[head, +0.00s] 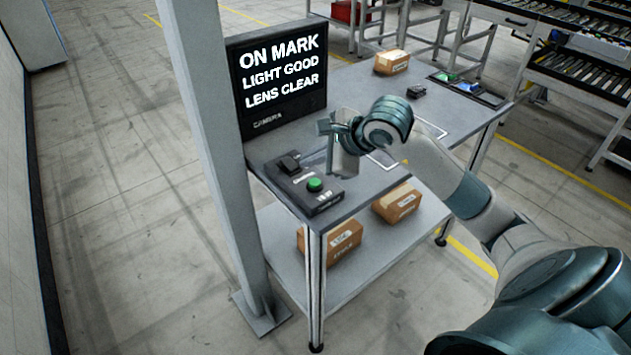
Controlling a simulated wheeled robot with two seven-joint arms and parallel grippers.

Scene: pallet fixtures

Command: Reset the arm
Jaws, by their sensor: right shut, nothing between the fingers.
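My right arm reaches in from the right, over the grey workbench (345,95). My right gripper (328,127) is above the bench's left part, in front of a dark screen (277,78). It is shut and holds nothing. A control box (310,188) with a green button (314,184) and a dark switch sits at the bench's near-left corner, below and left of the gripper and apart from it. White outlines mark the bench top, partly hidden by my arm. My left gripper is not in view.
The screen reads "ON MARK", "LIGHT GOOD", "LENS CLEAR". A cardboard box (391,62) and a small black object (416,91) stand farther back on the bench. Two boxes lie on the lower shelf (350,268). A grey post (212,130) rises at the left. Roller racks (580,75) stand behind.

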